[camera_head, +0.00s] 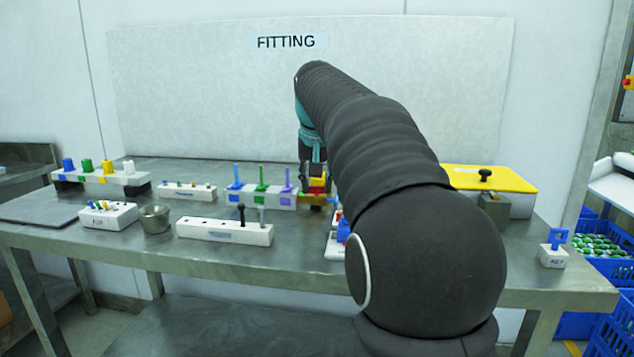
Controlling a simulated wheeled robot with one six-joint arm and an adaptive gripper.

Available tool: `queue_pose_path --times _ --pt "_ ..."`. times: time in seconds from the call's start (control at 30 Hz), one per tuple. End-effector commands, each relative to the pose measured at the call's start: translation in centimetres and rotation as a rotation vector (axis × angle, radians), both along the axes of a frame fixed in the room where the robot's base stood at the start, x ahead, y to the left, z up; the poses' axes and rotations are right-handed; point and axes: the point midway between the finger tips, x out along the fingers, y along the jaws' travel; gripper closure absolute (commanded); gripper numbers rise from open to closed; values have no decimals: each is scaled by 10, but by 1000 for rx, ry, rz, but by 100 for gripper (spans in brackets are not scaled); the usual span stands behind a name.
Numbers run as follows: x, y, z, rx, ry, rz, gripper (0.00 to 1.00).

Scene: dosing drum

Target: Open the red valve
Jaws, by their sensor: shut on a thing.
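My gripper (312,178) points down over the middle of the steel table (200,260), below the FITTING sign. It is shut on the red valve (318,186), of which only a small red part shows beside the fingers. A yellow-brown part (316,199) shows just under the red. My dark sleeved arm hides much of the area to the right of the valve, so the angle of its handle cannot be told.
A white block with blue, green and purple pegs (262,198) stands close left of my gripper. A white strip with upright pegs (225,232) lies in front. A metal cup (154,218) is farther left. A yellow-lidded box (490,179) and a KEY block (553,256) stand right.

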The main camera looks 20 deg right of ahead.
Motion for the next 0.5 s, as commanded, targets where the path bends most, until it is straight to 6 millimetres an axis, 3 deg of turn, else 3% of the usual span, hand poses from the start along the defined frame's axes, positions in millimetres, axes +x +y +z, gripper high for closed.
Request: queue_pose_path --times 0.5 --pt "1 2 -1 1 3 -191 98"
